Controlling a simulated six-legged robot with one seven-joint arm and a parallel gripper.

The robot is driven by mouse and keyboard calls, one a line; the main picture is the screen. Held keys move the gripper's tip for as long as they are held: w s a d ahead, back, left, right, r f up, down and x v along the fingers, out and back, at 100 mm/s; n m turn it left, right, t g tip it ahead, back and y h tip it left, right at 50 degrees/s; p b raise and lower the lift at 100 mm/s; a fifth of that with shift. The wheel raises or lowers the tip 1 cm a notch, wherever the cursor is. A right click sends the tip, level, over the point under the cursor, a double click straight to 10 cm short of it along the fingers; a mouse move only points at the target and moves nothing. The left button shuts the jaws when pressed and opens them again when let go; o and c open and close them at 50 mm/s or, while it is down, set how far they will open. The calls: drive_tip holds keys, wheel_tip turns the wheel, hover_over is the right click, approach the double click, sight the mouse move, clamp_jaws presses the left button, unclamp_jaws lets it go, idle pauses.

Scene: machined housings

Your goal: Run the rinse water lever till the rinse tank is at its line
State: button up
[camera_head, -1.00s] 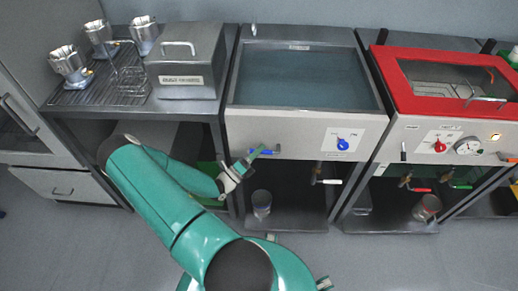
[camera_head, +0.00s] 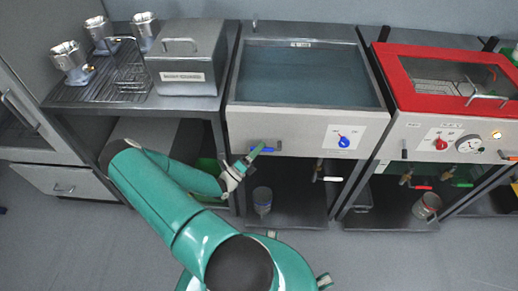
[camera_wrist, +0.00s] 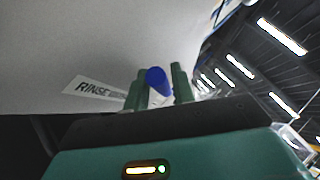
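The rinse tank (camera_head: 310,45) is the open steel basin in the middle of the head view, holding blue-grey water. I cannot make out its fill line. The blue rinse water lever (camera_head: 272,150) sticks out of the tank's front panel at lower left. In the wrist view, its blue end (camera_wrist: 157,78) shows between my two green fingers, by a slanted label beginning "RINSE" (camera_wrist: 95,90). My gripper (camera_head: 259,151) is at the lever. Its fingers (camera_wrist: 160,88) stand apart, with a gap on the right of the blue end; contact is unclear.
A blue dial (camera_head: 344,142) is on the same panel, and a white-handled valve (camera_head: 328,178) hangs below. The red-lidded tank (camera_head: 450,85) stands at right. A lidded steel box (camera_head: 187,60) and a rack with metal housings (camera_head: 72,60) are at left. Floor in front is clear.

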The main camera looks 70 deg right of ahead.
drive_tip(key=v, duration=1.3)
drive_tip(key=shift+w+a+f, duration=0.2)
drive_tip(key=shift+a, duration=0.1)
drive_tip(key=shift+w, duration=0.1)
